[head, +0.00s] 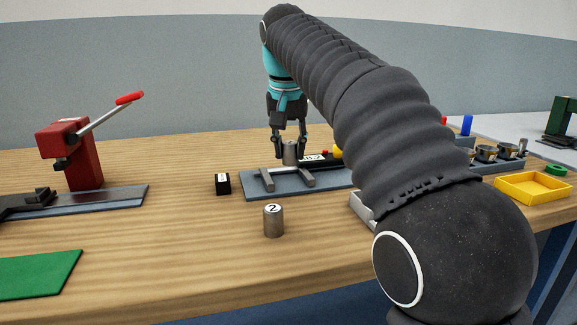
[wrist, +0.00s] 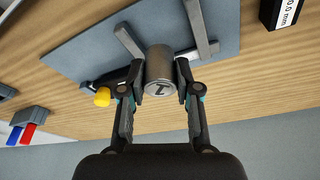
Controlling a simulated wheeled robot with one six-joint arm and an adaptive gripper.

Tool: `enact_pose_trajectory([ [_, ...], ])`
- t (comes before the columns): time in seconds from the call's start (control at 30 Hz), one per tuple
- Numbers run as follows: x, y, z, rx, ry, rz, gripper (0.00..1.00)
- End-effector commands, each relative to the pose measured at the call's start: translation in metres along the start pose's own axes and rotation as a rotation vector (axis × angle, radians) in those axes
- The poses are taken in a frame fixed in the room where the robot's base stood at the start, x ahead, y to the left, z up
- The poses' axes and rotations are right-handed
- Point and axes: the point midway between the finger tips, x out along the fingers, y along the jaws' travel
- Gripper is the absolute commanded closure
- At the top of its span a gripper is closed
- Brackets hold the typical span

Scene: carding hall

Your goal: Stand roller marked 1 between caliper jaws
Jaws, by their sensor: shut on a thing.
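My gripper (head: 289,150) is shut on a grey metal roller (head: 290,154), held upright; its end face shows a mark that looks like 1 in the wrist view (wrist: 160,88). The caliper has a blue-grey plate (head: 335,181) with two grey bar jaws, left (head: 267,180) and right (head: 302,178). In the head view the roller is at the jaws' far ends, nearer the right jaw. In the wrist view the roller lies between the two bars. I cannot tell whether it touches the plate or the jaws. A second roller marked 2 (head: 273,221) stands upright on the table in front.
A small black labelled block (head: 222,184) stands left of the plate. A red lever press (head: 80,155) and green mat (head: 40,274) are at left. A yellow tray (head: 533,188) and several metal cups are at right. The front middle table is mostly clear.

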Motion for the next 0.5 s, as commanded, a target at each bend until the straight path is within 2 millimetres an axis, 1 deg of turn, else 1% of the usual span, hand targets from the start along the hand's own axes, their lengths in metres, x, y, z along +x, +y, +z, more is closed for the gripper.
enact_pose_trajectory([
  [0.1,0.006,-0.002,0.004,0.000,0.001,0.000,1.00],
  [0.33,0.035,-0.002,0.012,0.000,0.000,0.000,1.00],
  [0.5,0.040,-0.002,0.013,0.000,0.001,-0.001,1.00],
])
